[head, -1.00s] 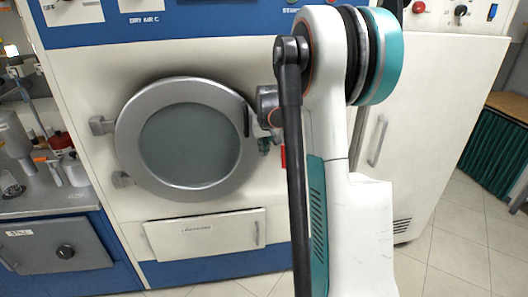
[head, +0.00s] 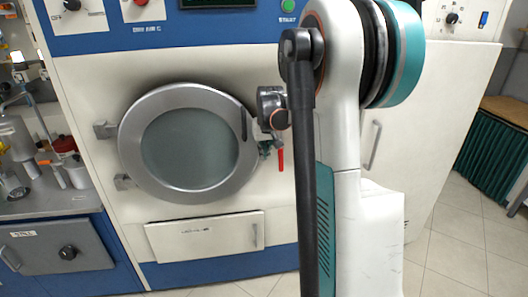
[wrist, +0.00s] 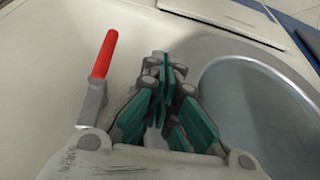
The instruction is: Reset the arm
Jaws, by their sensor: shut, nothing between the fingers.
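My gripper (wrist: 165,85) shows in the wrist view with grey links and green pads. Its fingertips are together, with nothing held between them. My white and teal arm (head: 365,230) stands upright right of centre in the head view, with a black tube along it. In the wrist view the gripper lies between a red-handled lever (wrist: 104,55) and the round machine door (wrist: 215,70). I cannot tell how far it is from the machine front.
The large cleaning machine (head: 85,75) fills the middle, with its round door (head: 190,145) closed and a drawer (head: 205,238) below. The red lever (head: 281,160) sits right of the door. A cluttered counter (head: 50,206) is at left. Tiled floor (head: 455,262) shows open at right.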

